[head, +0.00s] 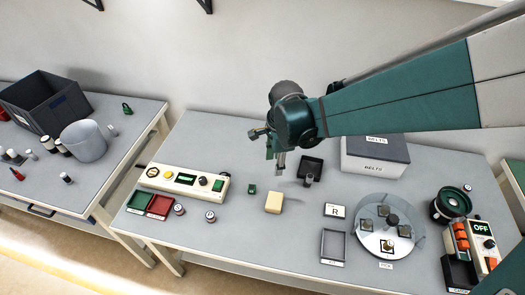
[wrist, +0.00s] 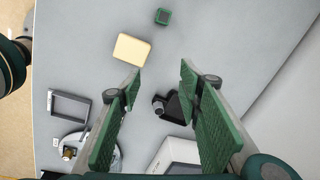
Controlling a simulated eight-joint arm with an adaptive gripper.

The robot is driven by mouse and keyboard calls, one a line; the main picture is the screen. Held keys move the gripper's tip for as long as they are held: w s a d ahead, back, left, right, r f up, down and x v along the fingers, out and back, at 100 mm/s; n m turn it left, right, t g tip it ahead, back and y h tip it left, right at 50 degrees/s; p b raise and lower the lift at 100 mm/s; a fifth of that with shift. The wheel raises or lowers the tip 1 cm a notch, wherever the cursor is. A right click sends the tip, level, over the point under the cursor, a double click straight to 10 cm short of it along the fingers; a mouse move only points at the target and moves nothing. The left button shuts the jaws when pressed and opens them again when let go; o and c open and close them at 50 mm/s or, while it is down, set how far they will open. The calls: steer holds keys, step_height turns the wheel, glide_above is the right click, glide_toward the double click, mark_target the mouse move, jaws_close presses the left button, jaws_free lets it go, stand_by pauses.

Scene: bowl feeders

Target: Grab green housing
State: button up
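The green housing, a small dark green cube (head: 252,189), lies on the grey table between the control box and a pale yellow block (head: 273,202). In the wrist view the green housing (wrist: 162,16) is at the top edge, past the yellow block (wrist: 132,49). My gripper (head: 276,163) hangs above the table, to the upper right of the housing in the head view. In the wrist view my gripper (wrist: 160,80) has its two green-padded fingers spread apart, with nothing between them. The gripper does not touch the housing.
A control box (head: 182,183) stands left of the housing, with green (head: 141,201) and red (head: 160,207) trays in front. A black tray (head: 311,166) and a lidded box (head: 374,160) are behind right. A round feeder (head: 370,241) and grey frame (head: 333,231) stand right.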

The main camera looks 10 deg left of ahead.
mark_target(252, 187)
steer(key=a+f+m, duration=0.1)
steer(key=a+f, duration=0.2)
steer(key=a+f+m, duration=0.1)
steer(key=a+f, duration=0.2)
steer(key=s+a+f+m+g, duration=0.1)
steer(key=a+f, duration=0.2)
steer(key=shift+f+h+b, duration=0.25)
steer(key=shift+h+b, duration=0.05)
steer(key=shift+f, duration=0.1)
steer(key=shift+f, duration=1.2)
steer(key=shift+w+a+f+b, duration=0.1)
steer(key=shift+f+b, duration=0.5)
steer(key=shift+f, duration=2)
steer(key=c, duration=0.9)
